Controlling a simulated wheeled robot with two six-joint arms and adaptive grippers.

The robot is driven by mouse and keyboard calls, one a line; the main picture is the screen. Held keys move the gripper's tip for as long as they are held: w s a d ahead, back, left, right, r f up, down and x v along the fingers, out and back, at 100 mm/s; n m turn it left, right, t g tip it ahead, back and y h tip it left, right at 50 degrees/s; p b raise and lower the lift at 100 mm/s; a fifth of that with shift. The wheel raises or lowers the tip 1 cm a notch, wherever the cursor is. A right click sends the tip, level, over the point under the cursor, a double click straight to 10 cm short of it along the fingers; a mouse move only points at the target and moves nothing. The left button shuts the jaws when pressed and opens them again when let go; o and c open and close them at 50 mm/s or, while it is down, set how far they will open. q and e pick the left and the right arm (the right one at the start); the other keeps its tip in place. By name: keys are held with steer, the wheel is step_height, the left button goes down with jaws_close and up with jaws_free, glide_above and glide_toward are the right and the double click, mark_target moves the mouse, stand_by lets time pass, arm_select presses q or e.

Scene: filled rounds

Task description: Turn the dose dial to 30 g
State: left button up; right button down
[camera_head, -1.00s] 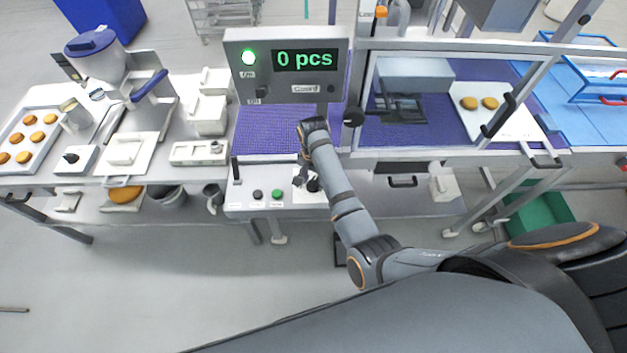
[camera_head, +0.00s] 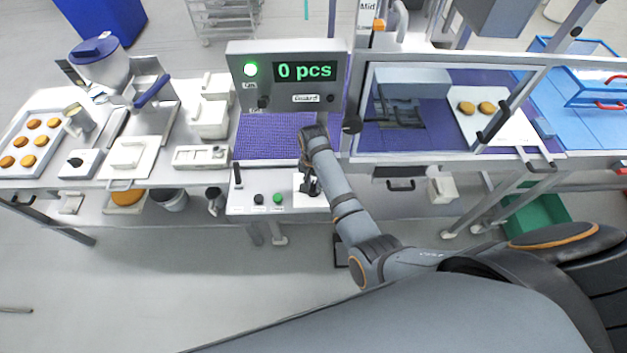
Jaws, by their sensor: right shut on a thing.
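The control panel (camera_head: 245,205) stands at the front of the purple conveyor. At its right end is a white dial plate (camera_head: 303,202), which I take to be the dose dial's plate. My right gripper (camera_head: 312,190) points down over this plate and is shut on the dark dial knob. The gripper and wrist hide most of the knob, and the scale marks are too small to read. My left gripper is out of view.
Left of the dial the panel carries a green button (camera_head: 277,198), a black button (camera_head: 258,199) and an upright black lever (camera_head: 238,174). The purple belt (camera_head: 270,135) lies behind. A tray of patties (camera_head: 55,155) is at far left.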

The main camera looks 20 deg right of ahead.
steer(key=shift+r+n+p, duration=0.3)
steer(key=shift+n+p, duration=0.35)
steer(key=shift+n, duration=0.25)
steer(key=shift+f+n, duration=0.1)
steer(key=shift+n, duration=0.4)
steer(key=n, duration=0.2)
steer(key=shift+f+n, duration=0.15)
steer(key=shift+n, duration=0.15)
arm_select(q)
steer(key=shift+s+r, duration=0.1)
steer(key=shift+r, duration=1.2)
arm_select(e)
steer(key=shift+n, duration=2.1)
steer(key=c, duration=1.2)
jaws_free()
